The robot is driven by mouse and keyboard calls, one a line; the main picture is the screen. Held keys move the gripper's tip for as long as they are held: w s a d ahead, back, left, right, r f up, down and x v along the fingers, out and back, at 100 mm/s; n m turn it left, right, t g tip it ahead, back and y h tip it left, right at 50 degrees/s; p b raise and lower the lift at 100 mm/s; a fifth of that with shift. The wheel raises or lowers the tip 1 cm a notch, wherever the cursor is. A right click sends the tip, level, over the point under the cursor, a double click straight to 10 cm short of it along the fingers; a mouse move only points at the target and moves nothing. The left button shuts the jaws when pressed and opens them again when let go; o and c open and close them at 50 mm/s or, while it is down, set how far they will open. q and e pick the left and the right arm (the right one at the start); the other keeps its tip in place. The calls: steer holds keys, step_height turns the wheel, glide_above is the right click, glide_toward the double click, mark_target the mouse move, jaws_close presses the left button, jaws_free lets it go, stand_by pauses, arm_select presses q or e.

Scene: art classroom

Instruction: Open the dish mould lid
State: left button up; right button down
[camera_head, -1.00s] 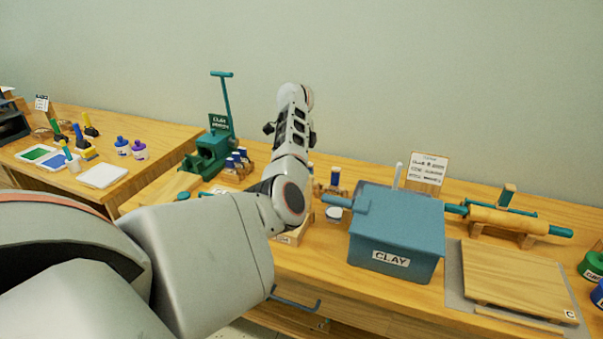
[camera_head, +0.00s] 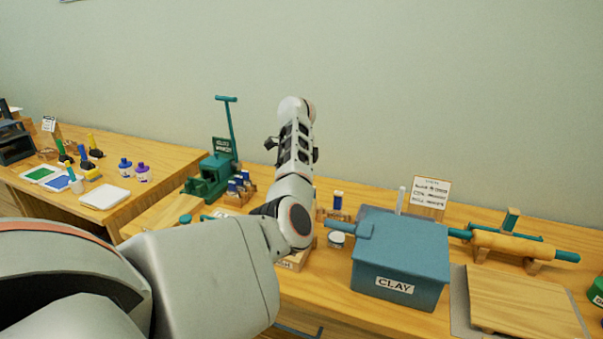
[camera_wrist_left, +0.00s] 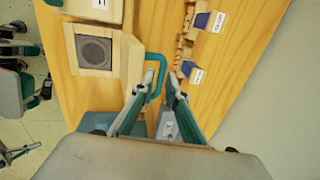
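The dish mould is a wooden block with a round grey recess (camera_wrist_left: 95,52) in the left wrist view. Its lid (camera_wrist_left: 128,72) looks like a wooden slab raised along the recess's wall side, seen nearly edge-on. A teal loop handle (camera_wrist_left: 163,62) stands beyond the slab. My left gripper (camera_wrist_left: 162,79) is at this handle, one fingertip inside the loop and one outside, close together; I cannot tell whether they press on it. In the head view my arm hides most of the mould; part of its labelled front (camera_head: 290,263) shows.
The blue clay box (camera_head: 400,262) stands right of the mould. A small white jar (camera_head: 336,240) and a bottle rack (camera_head: 338,214) are between and behind. A teal press (camera_head: 212,176) stands left. A rolling pin (camera_head: 515,246) and wooden board (camera_head: 525,300) are far right.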

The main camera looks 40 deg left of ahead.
arm_select(q)
step_height(320, 180, up, 9)
steer(key=s, duration=0.1)
steer(key=shift+s+d, duration=0.25)
steer(key=shift+f, duration=0.2)
